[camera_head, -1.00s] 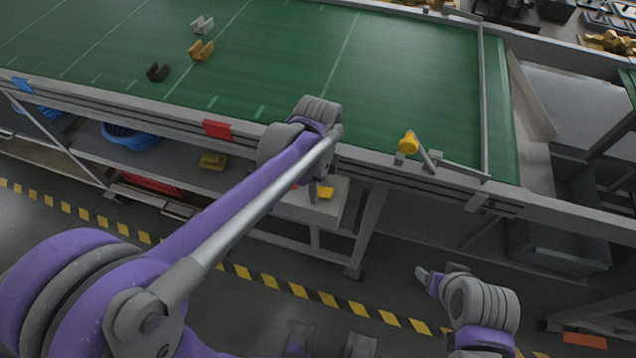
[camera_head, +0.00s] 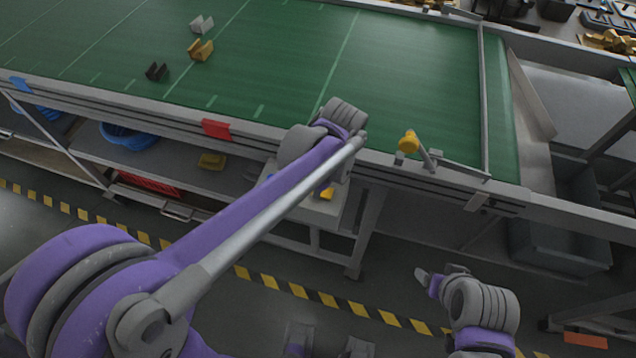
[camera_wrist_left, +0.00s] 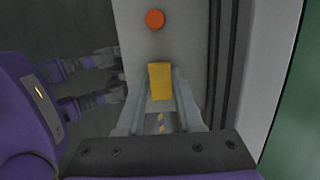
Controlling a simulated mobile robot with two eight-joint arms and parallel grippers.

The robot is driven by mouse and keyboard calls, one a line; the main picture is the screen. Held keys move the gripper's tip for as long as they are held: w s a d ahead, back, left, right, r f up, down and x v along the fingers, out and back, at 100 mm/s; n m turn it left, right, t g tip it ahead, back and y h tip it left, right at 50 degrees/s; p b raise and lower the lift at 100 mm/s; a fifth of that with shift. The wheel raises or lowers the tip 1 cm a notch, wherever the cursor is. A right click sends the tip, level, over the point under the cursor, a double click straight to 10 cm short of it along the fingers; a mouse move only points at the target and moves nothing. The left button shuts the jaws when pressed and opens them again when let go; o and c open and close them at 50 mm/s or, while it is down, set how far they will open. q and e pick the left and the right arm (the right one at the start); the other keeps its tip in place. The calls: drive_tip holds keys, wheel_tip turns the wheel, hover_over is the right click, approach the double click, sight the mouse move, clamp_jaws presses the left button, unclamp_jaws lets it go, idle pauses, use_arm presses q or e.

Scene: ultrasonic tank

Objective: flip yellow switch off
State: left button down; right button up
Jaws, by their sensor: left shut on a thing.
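The yellow switch (camera_wrist_left: 160,78) sits on the pale face of a control box (camera_wrist_left: 185,30) in the left wrist view. My left gripper (camera_wrist_left: 155,72) has a finger on each side of the switch and is shut on it. In the head view a bit of the yellow switch (camera_head: 327,193) shows beside my left arm, which hides much of the box top (camera_head: 312,212). My right gripper (camera_head: 422,277) hangs low at the right, away from the box; its finger gap is too small to judge.
An orange-red round button (camera_wrist_left: 154,19) is on the box above the switch. A green conveyor (camera_head: 420,85) with a metal side rail lies behind the box. A yellow-topped sensor post (camera_head: 409,143) stands at the conveyor edge. Grey bins stand at the right.

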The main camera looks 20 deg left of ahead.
sight(334, 196)
use_arm(q)
drive_tip(key=shift+d+y, duration=0.25)
drive_tip(key=shift+y, duration=0.45)
drive_tip(key=c, duration=0.6)
unclamp_jaws()
drive_tip(key=shift+o, duration=0.2)
drive_tip(key=v, duration=1)
drive_tip(key=shift+r, duration=0.4)
